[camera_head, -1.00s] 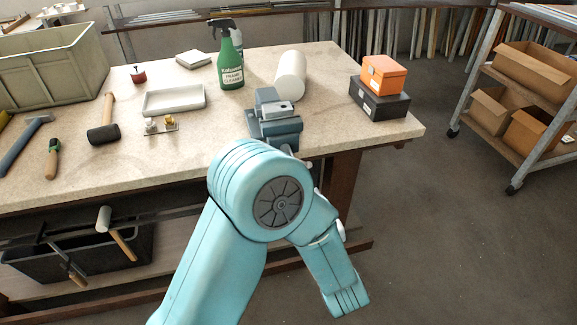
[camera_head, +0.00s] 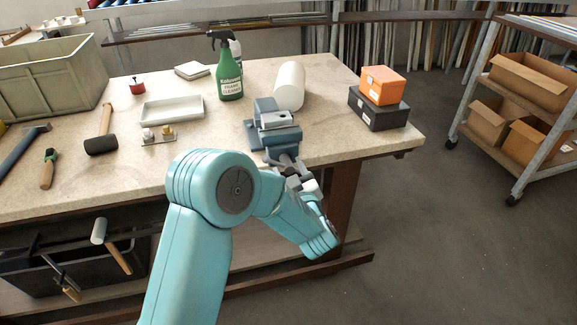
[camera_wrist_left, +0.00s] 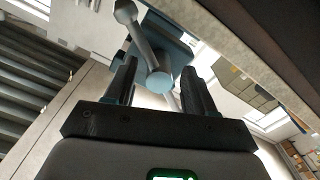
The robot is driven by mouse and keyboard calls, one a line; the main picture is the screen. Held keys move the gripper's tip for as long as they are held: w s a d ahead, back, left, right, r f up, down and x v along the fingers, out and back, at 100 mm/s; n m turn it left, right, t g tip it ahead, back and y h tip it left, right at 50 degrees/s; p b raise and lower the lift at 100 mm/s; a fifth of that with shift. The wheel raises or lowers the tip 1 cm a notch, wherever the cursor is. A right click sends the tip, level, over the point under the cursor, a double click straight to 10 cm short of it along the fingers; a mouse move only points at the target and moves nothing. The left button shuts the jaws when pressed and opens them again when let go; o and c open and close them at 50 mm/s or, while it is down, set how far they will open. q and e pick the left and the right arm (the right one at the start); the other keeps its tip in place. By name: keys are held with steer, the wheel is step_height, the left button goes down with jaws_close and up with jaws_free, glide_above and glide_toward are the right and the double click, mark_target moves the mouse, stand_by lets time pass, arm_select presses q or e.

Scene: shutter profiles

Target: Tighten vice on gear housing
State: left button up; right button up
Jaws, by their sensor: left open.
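The blue-grey vice (camera_head: 270,142) sits at the front edge of the workbench. A light grey metal block, perhaps the gear housing (camera_head: 277,120), shows at its jaws; whether it is clamped I cannot tell. My left gripper (camera_head: 293,170) is just in front of the vice, past the bench edge, partly hidden by my wrist. In the left wrist view, my left gripper (camera_wrist_left: 158,72) is open, with the vice's ball-ended handle bar (camera_wrist_left: 146,45) running slantwise between its fingers. My right gripper is not seen.
On the bench (camera_head: 325,140) stand a green spray bottle (camera_head: 229,80), a white roll (camera_head: 289,86), an orange box (camera_head: 383,84) on a black box (camera_head: 378,108), a tray (camera_head: 171,109) and a mallet (camera_head: 102,140). Open floor lies right of the bench.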

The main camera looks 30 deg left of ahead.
arm_select(q)
steer(key=shift+w+a, duration=0.45)
steer(key=shift+a, duration=0.05)
jaws_close()
steer(key=shift+m, duration=1.3)
steer(key=shift+f, duration=0.1)
